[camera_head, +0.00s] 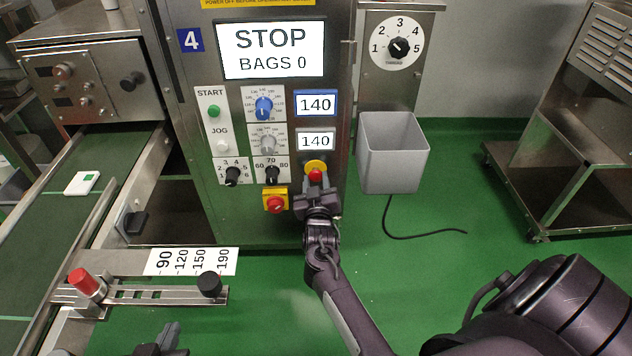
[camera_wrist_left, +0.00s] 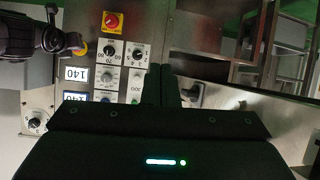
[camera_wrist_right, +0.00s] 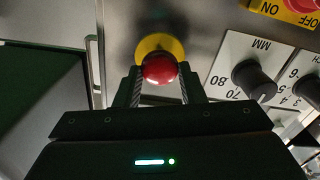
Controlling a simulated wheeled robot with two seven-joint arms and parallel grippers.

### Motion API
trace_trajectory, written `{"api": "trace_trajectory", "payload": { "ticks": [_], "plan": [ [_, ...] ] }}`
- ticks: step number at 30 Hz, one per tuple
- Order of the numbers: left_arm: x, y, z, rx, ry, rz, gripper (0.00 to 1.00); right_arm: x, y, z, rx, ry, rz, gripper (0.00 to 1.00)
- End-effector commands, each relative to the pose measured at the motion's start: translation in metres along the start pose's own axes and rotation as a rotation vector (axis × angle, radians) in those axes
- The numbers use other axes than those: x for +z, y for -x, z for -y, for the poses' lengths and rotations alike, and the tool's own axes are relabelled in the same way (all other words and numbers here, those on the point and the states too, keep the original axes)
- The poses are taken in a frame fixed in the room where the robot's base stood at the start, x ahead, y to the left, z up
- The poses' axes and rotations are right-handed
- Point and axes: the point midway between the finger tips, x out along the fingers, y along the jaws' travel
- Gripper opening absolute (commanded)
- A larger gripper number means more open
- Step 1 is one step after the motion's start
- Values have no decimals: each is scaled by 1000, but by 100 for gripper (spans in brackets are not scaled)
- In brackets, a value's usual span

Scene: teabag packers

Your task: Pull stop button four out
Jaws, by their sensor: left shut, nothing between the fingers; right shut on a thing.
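The stop button (camera_head: 316,174) is a red mushroom knob on a yellow round base, low on the front of the machine marked 4. My right gripper (camera_head: 317,184) reaches up to it from below and is shut on the red knob. In the right wrist view the red knob (camera_wrist_right: 160,68) sits between the two fingertips, with the yellow base behind it. The screen (camera_head: 271,50) reads STOP, BAGS 0. My left gripper (camera_head: 160,342) is at the bottom edge of the head view, shut and empty, away from the panel. In the left wrist view its fingers (camera_wrist_left: 170,85) lie together.
A red switch on a yellow plate (camera_head: 275,201) sits left of and below the stop button. Black selector knobs (camera_head: 271,174) are close by. A grey bin (camera_head: 394,152) hangs at the right. A slide rail with a red knob (camera_head: 87,284) is at the lower left.

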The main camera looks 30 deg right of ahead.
Motion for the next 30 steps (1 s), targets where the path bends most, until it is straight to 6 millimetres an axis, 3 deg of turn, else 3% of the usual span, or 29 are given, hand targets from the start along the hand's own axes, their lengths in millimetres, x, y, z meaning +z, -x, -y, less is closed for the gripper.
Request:
{"api": "trace_trajectory", "payload": {
  "ticks": [2,9,13,18,26,27,30],
  "plan": [
    [8,1,0,1,2,37,0,-1,1,0,-1,0,0,0],
    [72,15,-7,14,14,319,0,-1,6,0,-1,0,0,0],
    [98,25,-10,21,18,437,0,-1,9,0,-1,0,1,0],
    [112,32,-12,25,19,506,0,0,10,0,-1,0,1,0],
    [113,32,-12,25,19,508,0,1,11,0,-1,0,2,0],
    [113,32,-12,25,19,508,0,1,11,1,-1,0,2,37],
    [113,32,-12,25,19,507,0,1,11,1,-1,0,2,50]
  ]
}}
